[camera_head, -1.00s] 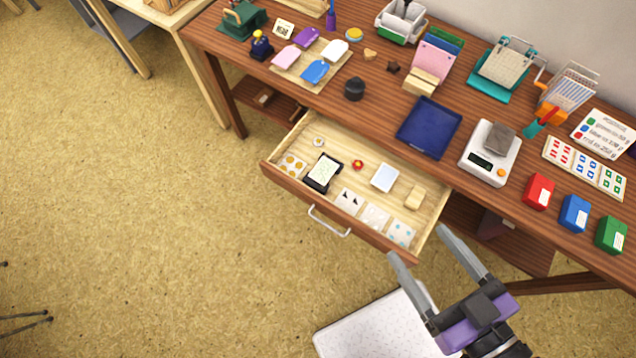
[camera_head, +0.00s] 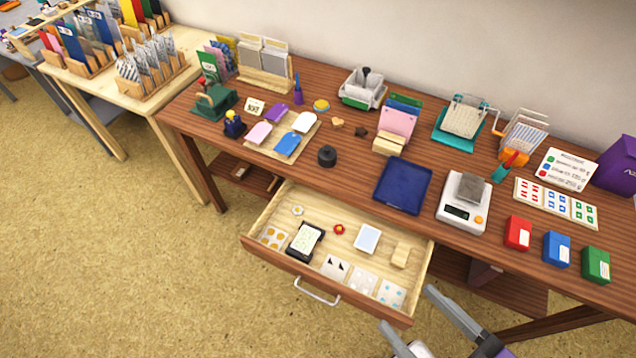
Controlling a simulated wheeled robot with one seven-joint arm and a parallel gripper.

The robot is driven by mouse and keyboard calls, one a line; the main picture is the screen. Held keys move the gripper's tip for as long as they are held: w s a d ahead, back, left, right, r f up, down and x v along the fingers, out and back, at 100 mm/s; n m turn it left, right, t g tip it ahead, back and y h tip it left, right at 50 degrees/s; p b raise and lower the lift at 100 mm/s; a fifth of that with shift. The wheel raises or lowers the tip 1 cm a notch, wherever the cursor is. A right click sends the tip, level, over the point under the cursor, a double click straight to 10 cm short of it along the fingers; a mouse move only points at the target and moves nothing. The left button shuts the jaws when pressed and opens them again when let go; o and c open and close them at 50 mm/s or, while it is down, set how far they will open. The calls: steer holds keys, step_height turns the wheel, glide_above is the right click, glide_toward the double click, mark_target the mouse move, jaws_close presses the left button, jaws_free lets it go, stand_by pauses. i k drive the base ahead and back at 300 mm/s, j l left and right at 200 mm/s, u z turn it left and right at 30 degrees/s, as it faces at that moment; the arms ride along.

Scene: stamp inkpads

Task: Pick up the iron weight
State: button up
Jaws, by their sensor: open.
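The iron weight looks to be the small dark, knobbed cylinder (camera_head: 327,157). It stands upright on the brown desk (camera_head: 352,195), just behind the open drawer and left of the blue tray. My gripper (camera_head: 408,310) is at the bottom right, in front of the desk and right of the drawer's front corner. Its two grey fingers are spread apart with nothing between them. It is well away from the weight, and its lower part is cut off by the picture edge.
The open drawer (camera_head: 275,283) juts out, holding cards and small items. A blue tray (camera_head: 403,187) and a white scale (camera_head: 460,216) bearing a grey block (camera_head: 472,187) stand right of the weight. A wooden board of coloured tags (camera_head: 262,148) lies left of it.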

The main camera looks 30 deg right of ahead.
mark_target(327, 155)
steer(key=i+j+u, duration=0.15)
steer(key=i+j, duration=0.15)
steer(key=i+j+u, duration=0.1)
steer(key=i+j, duration=0.2)
steer(key=i, duration=0.2)
